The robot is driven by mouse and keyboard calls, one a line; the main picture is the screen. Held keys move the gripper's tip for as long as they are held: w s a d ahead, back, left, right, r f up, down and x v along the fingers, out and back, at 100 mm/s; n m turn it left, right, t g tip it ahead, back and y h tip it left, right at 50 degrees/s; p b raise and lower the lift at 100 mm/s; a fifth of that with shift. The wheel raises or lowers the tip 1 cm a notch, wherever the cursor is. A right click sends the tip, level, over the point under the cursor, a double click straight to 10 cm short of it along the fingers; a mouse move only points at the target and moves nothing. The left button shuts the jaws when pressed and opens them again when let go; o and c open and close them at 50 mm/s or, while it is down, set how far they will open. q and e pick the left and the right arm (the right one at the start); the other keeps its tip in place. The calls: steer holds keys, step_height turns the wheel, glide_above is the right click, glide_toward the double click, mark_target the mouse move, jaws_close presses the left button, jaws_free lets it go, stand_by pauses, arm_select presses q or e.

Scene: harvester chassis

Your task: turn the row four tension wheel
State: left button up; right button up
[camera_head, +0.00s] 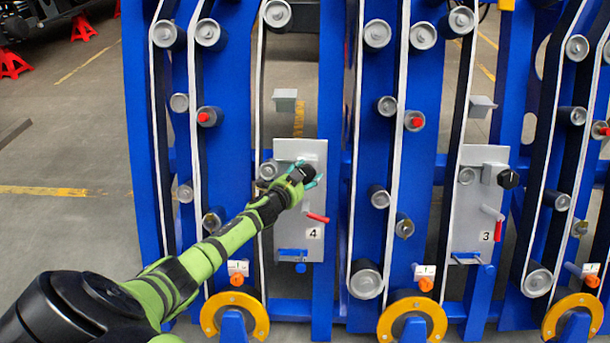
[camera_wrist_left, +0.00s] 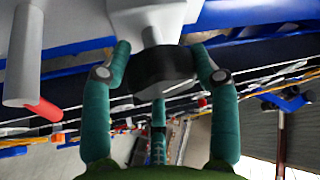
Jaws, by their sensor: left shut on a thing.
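The row four tension wheel is a black knob (camera_head: 307,168) on the upper part of the grey plate marked 4 (camera_head: 285,230). My left gripper (camera_head: 308,178) is at the knob, its arm coming in from the lower left. In the left wrist view the black knob (camera_wrist_left: 160,68) sits between the teal fingers of my left gripper (camera_wrist_left: 165,75), which are shut on it. A grey shaft joins the knob to the plate behind it. The gripper hides part of the knob in the head view. My right gripper is not in view.
A red-tipped lever (camera_head: 317,217) sticks out just below the knob; its red tip (camera_wrist_left: 44,109) also shows in the wrist view. The plate marked 3 (camera_head: 478,225) with its own black knob (camera_head: 508,179) stands to the right. Blue frames, belts and rollers surround both plates.

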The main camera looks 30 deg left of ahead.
arm_select(q)
steer(key=shift+w+r, duration=0.2)
steer(key=shift+r, duration=0.35)
steer(key=o, duration=1.1)
steer(key=shift+c, duration=0.2)
steer(key=shift+f, duration=0.15)
steer(key=shift+s+f, duration=0.15)
steer(key=shift+s, duration=0.6)
steer(key=v, duration=1)
steer(key=shift+s+r, duration=0.3)
steer(key=shift+d, duration=0.15)
